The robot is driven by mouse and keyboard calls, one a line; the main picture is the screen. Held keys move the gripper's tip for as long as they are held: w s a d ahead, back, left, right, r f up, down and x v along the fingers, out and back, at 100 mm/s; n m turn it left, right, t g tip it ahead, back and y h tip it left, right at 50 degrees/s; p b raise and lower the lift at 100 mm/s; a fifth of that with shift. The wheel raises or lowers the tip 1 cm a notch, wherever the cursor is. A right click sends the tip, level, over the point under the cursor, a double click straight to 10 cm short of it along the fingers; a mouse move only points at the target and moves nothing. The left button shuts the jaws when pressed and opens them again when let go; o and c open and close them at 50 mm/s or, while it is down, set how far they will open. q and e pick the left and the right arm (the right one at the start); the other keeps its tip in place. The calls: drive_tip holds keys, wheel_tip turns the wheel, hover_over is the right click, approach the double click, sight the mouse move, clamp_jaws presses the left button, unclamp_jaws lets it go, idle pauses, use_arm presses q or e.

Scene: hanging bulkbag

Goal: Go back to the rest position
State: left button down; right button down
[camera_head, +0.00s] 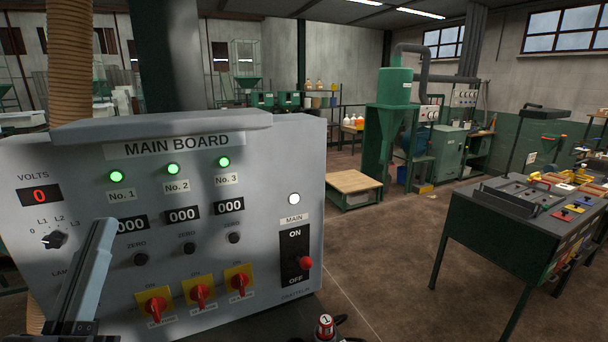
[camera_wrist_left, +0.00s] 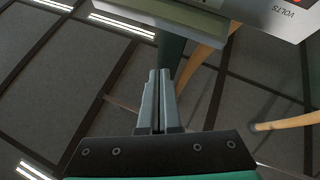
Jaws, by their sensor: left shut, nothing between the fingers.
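My left gripper (camera_head: 98,240) rises at the lower left of the head view, in front of the left part of the grey main board (camera_head: 270,140). It hides part of the panel below the volts dial. In the left wrist view the left gripper (camera_wrist_left: 158,75) points up toward the ceiling, with its two grey fingers together and nothing between them. My right gripper is not clearly in view.
The board has three lit green lamps, red rotary switches (camera_head: 199,293) and a red-knobbed main lever (camera_head: 305,263). A dark green table (camera_head: 490,235) with tools stands at the right. A low wooden-topped stand (camera_head: 354,182) is farther back. The floor between is clear.

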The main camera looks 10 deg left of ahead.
use_arm(q)
drive_tip(key=s+d+r+m+t+h, duration=0.3)
drive_tip(key=d+r+m+h, duration=0.3)
drive_tip(key=d+r+h, duration=0.4)
wheel_tip(320, 180, up, 32)
drive_tip(key=a+p, duration=0.1)
drive_tip(key=p, duration=3.1)
drive_tip(key=shift+f+y, duration=0.15)
drive_tip(key=shift+y, duration=0.15)
